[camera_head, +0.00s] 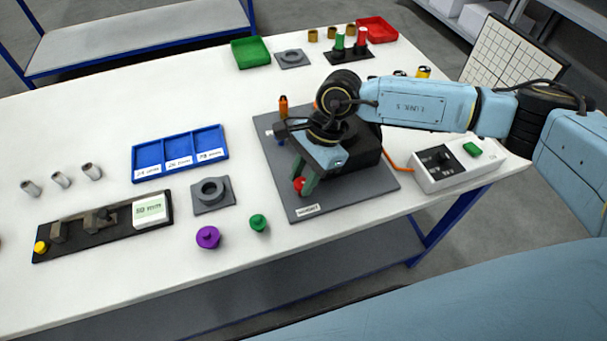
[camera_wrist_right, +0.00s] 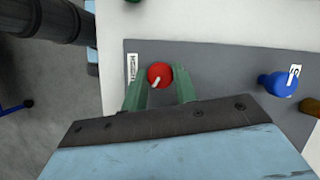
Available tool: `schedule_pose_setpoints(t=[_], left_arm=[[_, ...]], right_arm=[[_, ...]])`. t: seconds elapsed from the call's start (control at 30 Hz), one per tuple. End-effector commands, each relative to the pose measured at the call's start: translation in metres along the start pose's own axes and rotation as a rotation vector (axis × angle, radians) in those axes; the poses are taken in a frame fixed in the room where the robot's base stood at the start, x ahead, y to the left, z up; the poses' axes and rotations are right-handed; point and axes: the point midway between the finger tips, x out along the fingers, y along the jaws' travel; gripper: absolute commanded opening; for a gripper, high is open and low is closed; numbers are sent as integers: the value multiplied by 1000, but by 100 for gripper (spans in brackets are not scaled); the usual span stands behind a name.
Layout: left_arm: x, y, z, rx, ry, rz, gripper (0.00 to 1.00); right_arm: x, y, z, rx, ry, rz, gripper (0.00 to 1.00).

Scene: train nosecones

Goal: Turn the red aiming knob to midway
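The red aiming knob (camera_head: 299,184) is near the front-left corner of a grey plate (camera_head: 335,201) with a dark block on it. In the right wrist view the knob (camera_wrist_right: 159,73) shows from above, with a white pointer mark slanting toward the lower left. My right gripper (camera_wrist_right: 160,82) has its two green fingers on either side of the knob, close to its edges. No clear gap shows, but I cannot tell whether they press on it. In the head view the gripper (camera_head: 304,178) partly hides the plate and block. My left gripper is not in view.
A blue knob (camera_wrist_right: 278,84) is on the same plate, and an orange peg (camera_head: 283,106) stands near its back edge. A white control box (camera_head: 453,164) is to the right. A green knob (camera_head: 258,223), purple knob (camera_head: 207,237) and blue tray (camera_head: 180,154) are to the left.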

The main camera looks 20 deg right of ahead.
Motion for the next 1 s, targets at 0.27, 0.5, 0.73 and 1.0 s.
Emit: schedule_pose_setpoints(t=[0.27,0.5,0.73,1.0], left_arm=[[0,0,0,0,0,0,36],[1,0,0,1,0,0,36],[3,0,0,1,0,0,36],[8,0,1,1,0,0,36]], right_arm=[[0,0,0,3,0,-1,6],[-1,0,0,55,0,-23,6],[0,2,0,193,0,-81,6],[0,3,0,424,0,-177,6]])
